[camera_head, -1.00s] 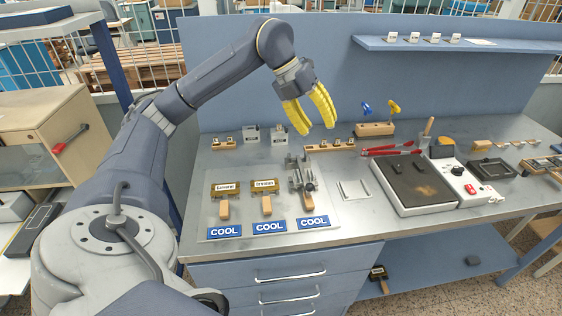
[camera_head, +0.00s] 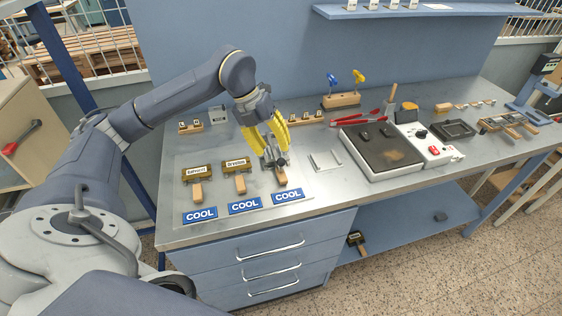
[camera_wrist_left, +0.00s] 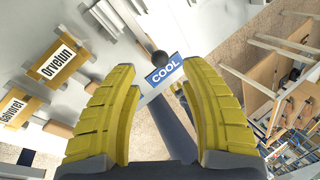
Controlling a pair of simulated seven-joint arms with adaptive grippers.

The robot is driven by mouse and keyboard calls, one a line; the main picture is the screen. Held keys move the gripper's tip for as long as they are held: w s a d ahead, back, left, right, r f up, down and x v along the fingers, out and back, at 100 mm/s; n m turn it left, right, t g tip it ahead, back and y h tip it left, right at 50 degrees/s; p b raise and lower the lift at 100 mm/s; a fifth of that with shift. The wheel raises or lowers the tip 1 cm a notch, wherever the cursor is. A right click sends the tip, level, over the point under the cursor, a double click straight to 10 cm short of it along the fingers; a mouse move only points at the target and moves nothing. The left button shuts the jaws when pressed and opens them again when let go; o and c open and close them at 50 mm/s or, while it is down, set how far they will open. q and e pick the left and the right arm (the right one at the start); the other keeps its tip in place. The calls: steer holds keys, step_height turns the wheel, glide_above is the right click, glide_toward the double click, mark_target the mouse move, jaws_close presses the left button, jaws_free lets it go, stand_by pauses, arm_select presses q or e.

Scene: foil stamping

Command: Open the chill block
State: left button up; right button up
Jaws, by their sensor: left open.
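A grey metal clamp-like device (camera_head: 279,161), seemingly the chill block, stands behind the right-hand blue COOL plate (camera_head: 288,196), with a wooden handle (camera_head: 282,179) in front of it. My left gripper (camera_head: 271,151) has yellow fingers, open and pointing down right over the device, partly hiding it. I cannot tell whether they touch it. My right gripper is out of view.
A small light plate (camera_head: 325,161) and a hot plate (camera_head: 375,150) are to the right. Red tongs (camera_head: 358,117) lie behind.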

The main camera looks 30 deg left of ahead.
mark_target(279, 159)
arm_select(q)
steer(key=shift+x, duration=3.25)
steer(key=shift+c, duration=0.4)
jaws_close()
